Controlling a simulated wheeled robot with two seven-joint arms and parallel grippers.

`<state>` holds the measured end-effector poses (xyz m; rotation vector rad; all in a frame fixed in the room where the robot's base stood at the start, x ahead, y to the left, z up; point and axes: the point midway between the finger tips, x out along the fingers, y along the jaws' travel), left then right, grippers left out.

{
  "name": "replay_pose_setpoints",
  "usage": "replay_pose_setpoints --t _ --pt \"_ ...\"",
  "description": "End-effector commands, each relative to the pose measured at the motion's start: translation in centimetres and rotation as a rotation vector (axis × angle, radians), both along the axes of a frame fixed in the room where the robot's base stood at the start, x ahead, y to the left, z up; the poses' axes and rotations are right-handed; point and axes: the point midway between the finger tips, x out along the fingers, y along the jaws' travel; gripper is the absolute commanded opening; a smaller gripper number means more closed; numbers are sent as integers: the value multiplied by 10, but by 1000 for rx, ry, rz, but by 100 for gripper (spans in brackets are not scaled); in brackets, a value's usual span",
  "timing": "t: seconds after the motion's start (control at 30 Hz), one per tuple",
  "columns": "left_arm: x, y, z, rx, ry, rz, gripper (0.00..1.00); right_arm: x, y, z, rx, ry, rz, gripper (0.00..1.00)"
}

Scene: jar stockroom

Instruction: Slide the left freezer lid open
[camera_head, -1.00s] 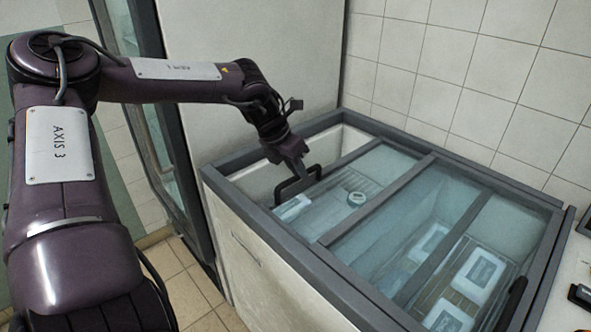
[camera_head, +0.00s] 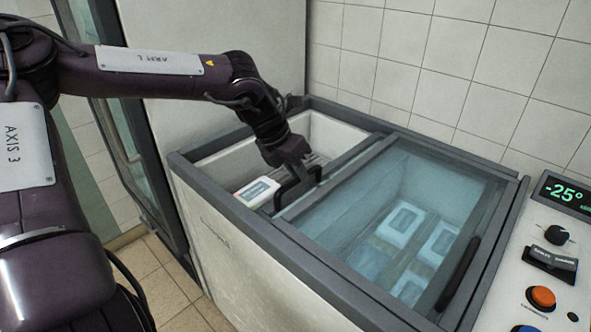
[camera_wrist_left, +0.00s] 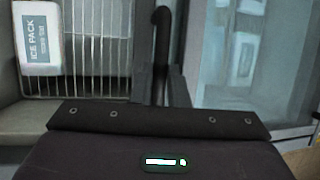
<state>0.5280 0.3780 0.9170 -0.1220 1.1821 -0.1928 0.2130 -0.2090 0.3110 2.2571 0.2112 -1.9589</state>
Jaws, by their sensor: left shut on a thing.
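The chest freezer's left glass lid (camera_head: 335,176) has a grey frame and lies over to the right, overlapping the right lid (camera_head: 440,190). The left part of the freezer stands uncovered. My left gripper (camera_head: 299,175) is shut on the lid's black bar handle (camera_head: 285,194). In the left wrist view the handle (camera_wrist_left: 162,45) rises between the fingers (camera_wrist_left: 160,85). The right lid has its own black handle (camera_head: 459,274) near its right end. My right gripper is not in view.
A white ice pack (camera_head: 257,191) lies in the uncovered part, and it also shows in the wrist view (camera_wrist_left: 40,50) beside a wire rack (camera_wrist_left: 95,45). More white packs (camera_head: 400,222) lie under glass. A control panel (camera_head: 552,262) reading -25° stands at the right. Tiled wall is behind.

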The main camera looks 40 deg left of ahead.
Motion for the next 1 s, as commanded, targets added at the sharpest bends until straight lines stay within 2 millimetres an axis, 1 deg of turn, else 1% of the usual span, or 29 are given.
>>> replay_pose_setpoints --t 0.03,0.07,0.2,0.47,0.57,0.67,0.8,1.0 --pt "0 0 -1 -1 1 -1 0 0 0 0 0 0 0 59" --pt "0 0 -1 -1 1 -1 17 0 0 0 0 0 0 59" --pt "0 0 -1 0 1 0 35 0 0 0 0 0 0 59" --pt "0 0 0 0 0 0 36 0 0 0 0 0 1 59" --pt "-1 1 4 0 -1 0 36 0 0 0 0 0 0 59" --pt "-4 3 15 0 -4 0 36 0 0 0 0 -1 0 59" --pt "-13 8 36 1 -5 0 36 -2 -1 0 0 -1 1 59" --pt "-24 14 61 0 -2 -1 36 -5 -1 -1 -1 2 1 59"
